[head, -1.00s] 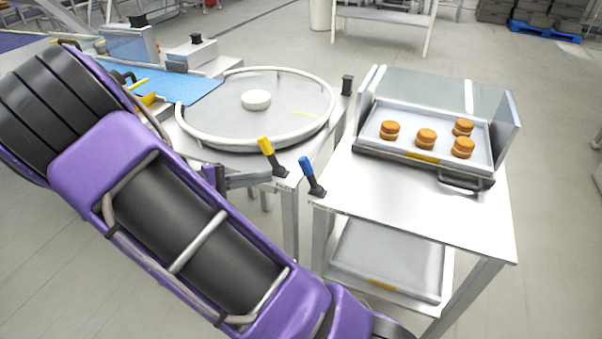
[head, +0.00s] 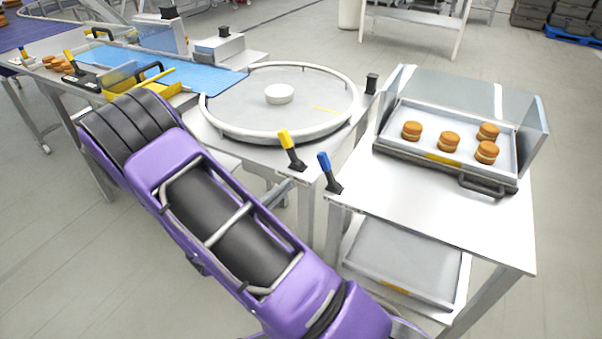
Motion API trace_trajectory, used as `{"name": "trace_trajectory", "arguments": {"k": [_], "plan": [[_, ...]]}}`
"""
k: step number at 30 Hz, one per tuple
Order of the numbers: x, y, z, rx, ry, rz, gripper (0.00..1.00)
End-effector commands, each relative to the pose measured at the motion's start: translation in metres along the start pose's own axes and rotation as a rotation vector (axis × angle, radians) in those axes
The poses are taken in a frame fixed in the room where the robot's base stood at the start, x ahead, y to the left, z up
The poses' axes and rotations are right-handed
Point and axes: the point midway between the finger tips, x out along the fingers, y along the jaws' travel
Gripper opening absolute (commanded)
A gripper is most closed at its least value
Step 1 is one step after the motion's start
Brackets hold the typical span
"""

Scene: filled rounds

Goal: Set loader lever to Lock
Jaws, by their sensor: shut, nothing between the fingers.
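A lever with a blue handle (head: 324,165) stands on a black base at the left corner of the right-hand steel table. A lever with a yellow handle (head: 287,141) stands close to its left, at the front corner of the round-platform table. Both handles lean up and to the left. No lettering is readable, so I cannot tell which one is the loader lever or where Lock is. My purple arm crosses the lower left, apart from both handles in the picture. I cannot make out my gripper; the arm's far end is hidden or out of frame.
A tray (head: 398,148) with several filled rounds (head: 448,141) sits on the right table (head: 430,205) inside clear guards. A railed round platform (head: 235,115) bears a white disc (head: 279,94). A blue belt (head: 190,77) and more levers (head: 70,60) lie left. Floor at lower left is clear.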

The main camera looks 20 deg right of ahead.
Motion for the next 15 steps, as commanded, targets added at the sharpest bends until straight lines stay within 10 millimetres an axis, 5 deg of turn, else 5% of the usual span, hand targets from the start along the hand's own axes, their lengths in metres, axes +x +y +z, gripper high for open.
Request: {"name": "trace_trajectory", "arguments": {"k": [15], "plan": [[0.083, 0.0, 0.001, 0.001, -0.004, -0.001, 0.0]]}}
